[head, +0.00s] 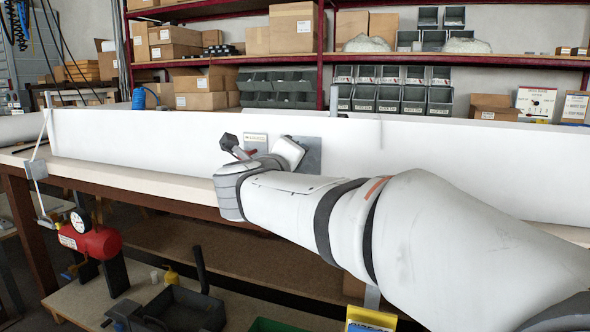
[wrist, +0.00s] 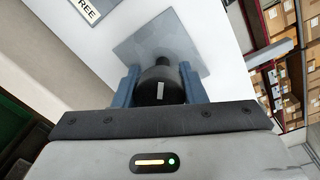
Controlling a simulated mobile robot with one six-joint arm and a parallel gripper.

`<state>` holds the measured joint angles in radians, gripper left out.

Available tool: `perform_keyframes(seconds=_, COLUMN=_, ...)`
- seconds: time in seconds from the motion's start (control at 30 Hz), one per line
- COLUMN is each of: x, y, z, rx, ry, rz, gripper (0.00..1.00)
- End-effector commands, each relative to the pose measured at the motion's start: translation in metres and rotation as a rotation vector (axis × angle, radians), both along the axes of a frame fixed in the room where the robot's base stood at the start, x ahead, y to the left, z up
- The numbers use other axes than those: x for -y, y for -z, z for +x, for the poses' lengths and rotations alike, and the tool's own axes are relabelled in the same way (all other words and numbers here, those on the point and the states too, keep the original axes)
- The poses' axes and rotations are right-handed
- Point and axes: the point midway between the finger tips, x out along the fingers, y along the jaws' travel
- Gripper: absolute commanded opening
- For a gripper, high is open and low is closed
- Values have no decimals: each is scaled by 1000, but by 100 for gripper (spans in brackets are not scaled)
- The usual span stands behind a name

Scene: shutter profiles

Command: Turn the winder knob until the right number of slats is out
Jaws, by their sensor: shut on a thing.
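The winder knob (wrist: 160,88) is black with a pale mark on its face. It stands out from a grey square plate (wrist: 158,42) on a white upright panel. My gripper (wrist: 161,84) is shut on the knob, with one blue-grey finger on each side, in the wrist view. In the head view my arm reaches to the white panel (head: 120,135) and hides the knob and fingers; part of the grey plate (head: 312,150) shows beside my wrist. A small label (head: 256,141) sits left of the plate. No slats can be made out.
The panel stands along a pale workbench (head: 130,178). Shelves with cardboard boxes (head: 200,90) and grey bins (head: 400,98) are behind it. A red tank with a gauge (head: 88,243) stands below at left. The bench top left of my arm is clear.

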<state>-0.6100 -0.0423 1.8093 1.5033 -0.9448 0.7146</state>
Motion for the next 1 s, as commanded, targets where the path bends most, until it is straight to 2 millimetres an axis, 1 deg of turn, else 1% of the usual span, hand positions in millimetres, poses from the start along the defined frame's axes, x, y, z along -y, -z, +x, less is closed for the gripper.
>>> perform_keyframes(seconds=0.1, x=1, y=1, z=0, rx=22, ry=3, rz=56, gripper=15)
perform_keyframes(seconds=0.3, x=1, y=0, z=0, rx=42, ry=3, rz=114, gripper=15)
perform_keyframes(seconds=0.83, x=1, y=0, z=0, rx=48, ry=4, rz=135, gripper=15)
perform_keyframes(seconds=0.87, x=1, y=0, z=0, rx=48, ry=4, rz=135, gripper=38)
perform_keyframes(seconds=1.0, x=1, y=0, z=0, rx=49, ry=3, rz=134, gripper=50)
